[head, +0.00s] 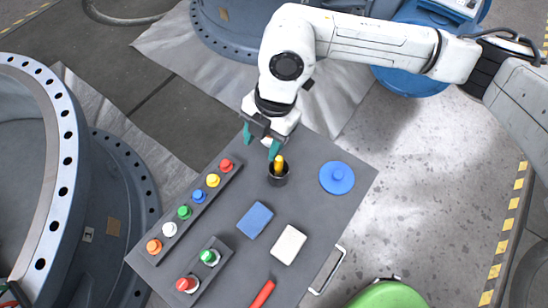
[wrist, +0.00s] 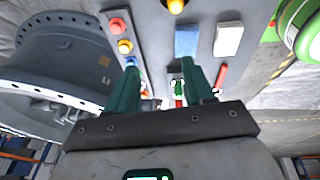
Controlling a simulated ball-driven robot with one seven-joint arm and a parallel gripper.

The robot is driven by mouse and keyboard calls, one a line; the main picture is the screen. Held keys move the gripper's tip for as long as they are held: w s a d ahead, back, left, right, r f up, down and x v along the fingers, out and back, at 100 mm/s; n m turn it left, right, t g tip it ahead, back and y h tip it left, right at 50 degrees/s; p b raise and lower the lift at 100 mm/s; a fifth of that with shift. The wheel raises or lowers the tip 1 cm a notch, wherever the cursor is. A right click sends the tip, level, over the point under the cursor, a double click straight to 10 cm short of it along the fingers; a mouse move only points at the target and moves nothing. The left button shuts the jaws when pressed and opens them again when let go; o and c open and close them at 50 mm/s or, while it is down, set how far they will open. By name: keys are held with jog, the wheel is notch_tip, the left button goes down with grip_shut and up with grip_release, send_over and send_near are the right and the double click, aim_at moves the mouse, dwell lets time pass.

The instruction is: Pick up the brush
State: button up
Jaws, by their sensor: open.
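What appears to be the brush is a yellow handle (head: 279,161) standing up in a small black cup (head: 278,179) on the grey table; any bristles are hidden. The yellow top also shows at the upper edge of the wrist view (wrist: 177,6). My gripper (head: 260,142) is open, with two teal fingers. It is above the table's far edge, left of the cup, with its right finger close to the yellow handle in the head view. I cannot tell whether they touch. In the wrist view my gripper (wrist: 160,64) has nothing held between its fingers.
The grey table (head: 318,217) bears a row of coloured buttons (head: 198,196), a blue block (head: 255,220), a white block (head: 289,244), a blue round lid (head: 337,178) and a red item (head: 262,293). A large flanged valve (head: 55,185) stands at left.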

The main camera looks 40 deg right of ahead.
aim_at(279, 158)
jog(key=shift+m+h, duration=0.3)
jog(key=shift+h, duration=0.4)
jog(key=d, duration=0.1)
jog(key=d+f, duration=0.2)
jog(key=d, duration=0.1)
jog(key=shift+s, duration=0.35)
jog(key=f, duration=0.4)
jog(key=shift+s+a+f, duration=0.1)
jog(key=shift+a+f, duration=0.15)
jog(key=shift+s+a+f, duration=0.1)
jog(key=shift+f, duration=2.85)
grip_shut()
